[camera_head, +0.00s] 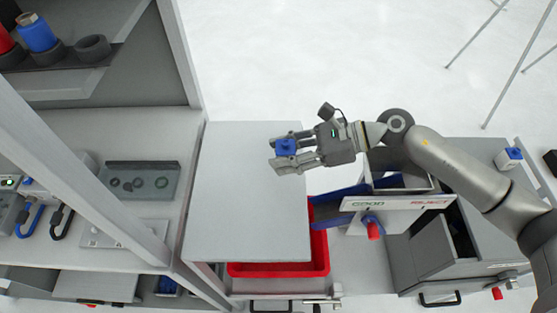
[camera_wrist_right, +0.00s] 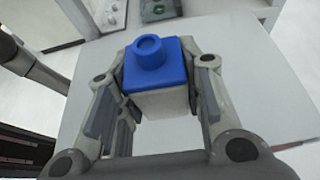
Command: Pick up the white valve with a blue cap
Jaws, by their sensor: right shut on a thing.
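The white valve with a blue cap (camera_wrist_right: 158,62) sits between the fingers of my right gripper (camera_wrist_right: 156,85) in the right wrist view. Its blue cap faces up and its white body shows below. In the head view the blue cap (camera_head: 286,147) shows between the fingertips of my right gripper (camera_head: 286,156), over the grey table top. My right gripper is shut on the valve. I cannot tell whether the valve touches the table. My left gripper is not in view.
The grey table top (camera_head: 235,200) is otherwise clear. A red bin (camera_head: 280,269) stands below its front edge. A sorting station with GOOD and REJECT labels (camera_head: 400,203) is at the right. Another blue-capped white part (camera_head: 509,158) stands farther right. Shelving (camera_head: 140,120) fills the left.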

